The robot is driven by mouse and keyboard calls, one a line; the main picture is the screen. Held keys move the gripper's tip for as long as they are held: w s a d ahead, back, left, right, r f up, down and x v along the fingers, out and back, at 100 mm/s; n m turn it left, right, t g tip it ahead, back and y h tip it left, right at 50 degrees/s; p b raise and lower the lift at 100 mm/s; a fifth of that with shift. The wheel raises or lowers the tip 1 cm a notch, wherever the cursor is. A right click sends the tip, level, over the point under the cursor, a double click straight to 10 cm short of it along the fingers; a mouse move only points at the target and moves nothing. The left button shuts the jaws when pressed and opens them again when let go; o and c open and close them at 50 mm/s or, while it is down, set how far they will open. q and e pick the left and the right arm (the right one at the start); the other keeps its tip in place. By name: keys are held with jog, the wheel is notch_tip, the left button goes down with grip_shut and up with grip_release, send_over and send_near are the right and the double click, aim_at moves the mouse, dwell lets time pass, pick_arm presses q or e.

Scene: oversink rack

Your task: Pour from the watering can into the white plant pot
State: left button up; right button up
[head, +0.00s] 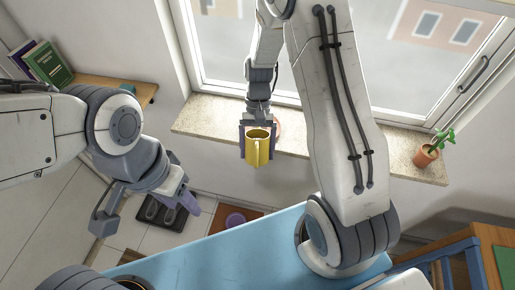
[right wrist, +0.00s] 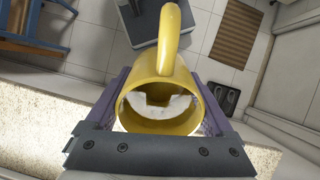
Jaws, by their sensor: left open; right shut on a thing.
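The yellow watering can (head: 258,151) is held in front of the window sill, with its handle toward me. My right gripper (head: 258,135) is shut on it, one purple finger on each side. In the right wrist view the yellow can (right wrist: 154,100) fills the space between the fingers, its round opening facing the camera and something pale showing inside. No white plant pot can be made out in either view. My left gripper (head: 187,192) is open and empty, low at the left, well away from the can.
A stone window sill (head: 205,118) runs below the window. A terracotta pot with a green plant (head: 427,155) stands at its right end. A reddish-brown thing (head: 278,124) is partly hidden behind the can. Books (head: 45,62) stand on a wooden shelf at the left.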

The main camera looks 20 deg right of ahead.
jog(key=shift+r+g+p, duration=0.6)
jog(key=shift+r+p, duration=0.25)
jog(key=shift+p, duration=0.45)
dwell(2.6)
